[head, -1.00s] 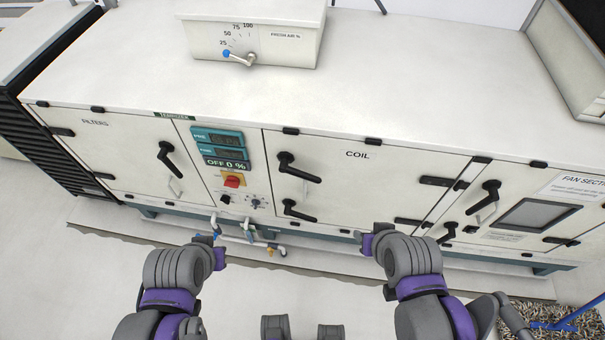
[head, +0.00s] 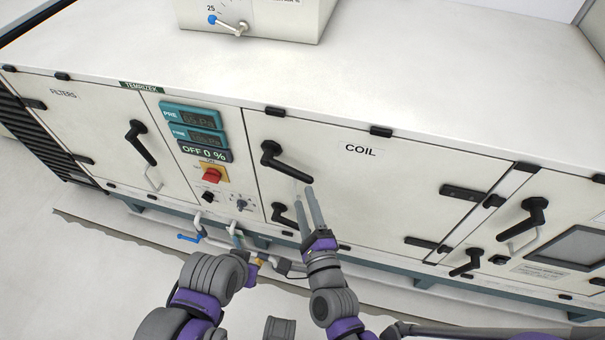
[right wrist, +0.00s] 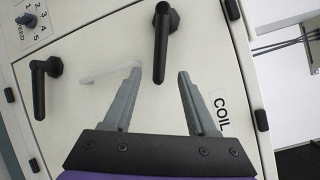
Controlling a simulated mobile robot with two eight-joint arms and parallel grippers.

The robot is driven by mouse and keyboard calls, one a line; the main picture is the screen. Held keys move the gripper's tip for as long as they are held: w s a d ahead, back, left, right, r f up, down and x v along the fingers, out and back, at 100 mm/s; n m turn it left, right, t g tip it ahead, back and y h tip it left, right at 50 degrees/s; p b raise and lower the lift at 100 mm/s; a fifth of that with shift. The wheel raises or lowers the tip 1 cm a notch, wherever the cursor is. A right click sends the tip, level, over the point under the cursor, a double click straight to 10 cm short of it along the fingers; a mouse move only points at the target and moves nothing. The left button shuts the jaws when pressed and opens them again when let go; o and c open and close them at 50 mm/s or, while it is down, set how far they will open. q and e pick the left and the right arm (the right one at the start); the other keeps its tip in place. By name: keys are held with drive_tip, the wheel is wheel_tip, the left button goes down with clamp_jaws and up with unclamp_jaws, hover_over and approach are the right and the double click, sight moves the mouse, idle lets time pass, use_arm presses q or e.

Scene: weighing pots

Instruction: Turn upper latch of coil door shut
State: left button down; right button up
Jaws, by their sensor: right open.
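The coil door (head: 390,190) is closed flush in the cabinet front. Its black upper latch (head: 288,163) has its lever slanting down to the right; it also shows in the right wrist view (right wrist: 162,35). The black lower latch (head: 279,212) is below it, partly behind my right gripper, and shows at left in the right wrist view (right wrist: 39,90). My right gripper (head: 304,188) is open, its fingertips close to the upper lever's end. In the right wrist view (right wrist: 160,72) the lever end shows between the fingertips; contact is unclear. My left gripper (head: 262,263) is low, its jaws unclear.
A display panel (head: 195,130) and red switch (head: 212,174) are left of the coil door. A pale handle (right wrist: 110,72) is between the two latches. Pipes with a blue-handled valve (head: 188,238) run below. The fan section latch (head: 524,218) is at right.

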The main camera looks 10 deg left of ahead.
sight(298, 179)
drive_tip(key=x, duration=0.9)
drive_tip(key=shift+d, duration=0.1)
clamp_jaws()
idle(1.1)
